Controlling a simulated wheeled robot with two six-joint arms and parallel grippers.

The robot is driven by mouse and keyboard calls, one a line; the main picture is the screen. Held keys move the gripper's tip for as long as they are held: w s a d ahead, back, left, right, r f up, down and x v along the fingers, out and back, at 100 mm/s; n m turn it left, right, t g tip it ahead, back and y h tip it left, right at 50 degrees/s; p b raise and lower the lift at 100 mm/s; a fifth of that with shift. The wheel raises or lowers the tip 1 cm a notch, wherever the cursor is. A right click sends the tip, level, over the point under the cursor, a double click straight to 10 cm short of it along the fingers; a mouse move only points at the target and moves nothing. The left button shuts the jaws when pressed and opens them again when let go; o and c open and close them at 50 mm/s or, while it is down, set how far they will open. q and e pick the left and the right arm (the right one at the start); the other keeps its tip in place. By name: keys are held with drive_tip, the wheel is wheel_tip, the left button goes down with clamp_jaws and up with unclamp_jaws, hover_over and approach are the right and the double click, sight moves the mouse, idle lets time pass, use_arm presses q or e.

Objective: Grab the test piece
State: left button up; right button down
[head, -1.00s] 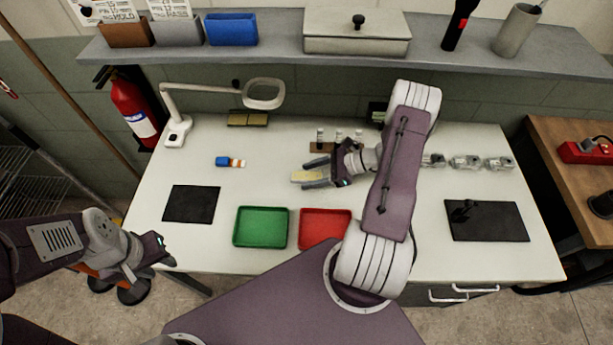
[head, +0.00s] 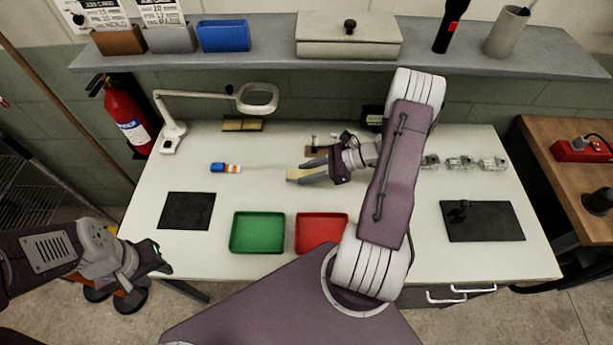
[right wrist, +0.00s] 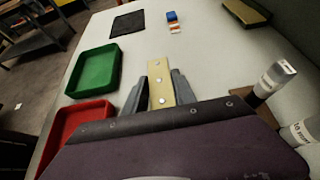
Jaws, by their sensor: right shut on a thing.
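The test piece, a narrow tan-yellow strip with several rivet dots (right wrist: 158,84), is between the fingers of my right gripper (right wrist: 158,90). In the head view the strip's pale end (head: 298,174) sticks out to the left of the right gripper (head: 314,171). The fingers are shut on it, one on each long side. Whether the strip still touches the white table cannot be told. My left gripper (head: 158,262) is off the table's front left corner, away from the strip; its finger opening is not clear.
A green tray (head: 257,249) and a red tray (head: 320,249) lie at the front. A dark mat (head: 186,211) and a blue-orange-white item (head: 225,168) are to the left. Small vials (head: 316,142) stand close behind the right gripper. A magnifier lamp (head: 258,98) stands at the back.

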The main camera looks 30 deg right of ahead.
drive_tip(key=s+a+r, duration=0.3)
drive_tip(key=s+r, duration=0.3)
drive_tip(key=s, duration=0.4)
drive_tip(key=shift+s+a+r, duration=0.15)
drive_tip(key=shift+a, duration=0.15)
